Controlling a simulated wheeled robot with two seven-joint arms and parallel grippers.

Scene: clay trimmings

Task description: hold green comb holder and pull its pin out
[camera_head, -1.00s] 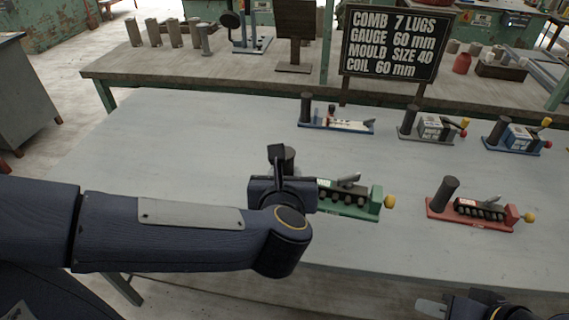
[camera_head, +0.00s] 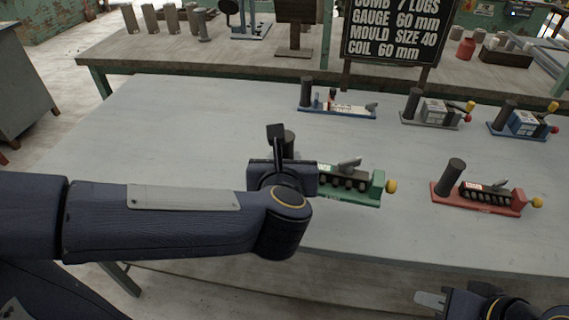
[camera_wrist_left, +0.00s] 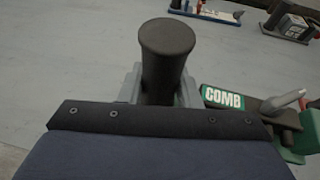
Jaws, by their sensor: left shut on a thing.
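The green comb holder (camera_head: 345,198) stands on the near part of the table, with a row of dark lugs, a grey lever and a yellow-knobbed pin (camera_head: 391,186) at its right end. My left gripper (camera_head: 283,150) is shut on its dark upright post; the arm hides the holder's left end. In the left wrist view the post (camera_wrist_left: 167,55) stands upright between the grey fingers, beside the green COMB label (camera_wrist_left: 222,98). My right gripper (camera_head: 430,301) is at the bottom right, apart from the holder; whether it is open or shut does not show.
A red holder (camera_head: 478,198) with a yellow knob stands to the right. Blue-white (camera_head: 338,107), grey (camera_head: 436,113) and blue (camera_head: 520,123) holders stand behind. A black sign (camera_head: 396,36) is on the back bench. Table between front and back rows is clear.

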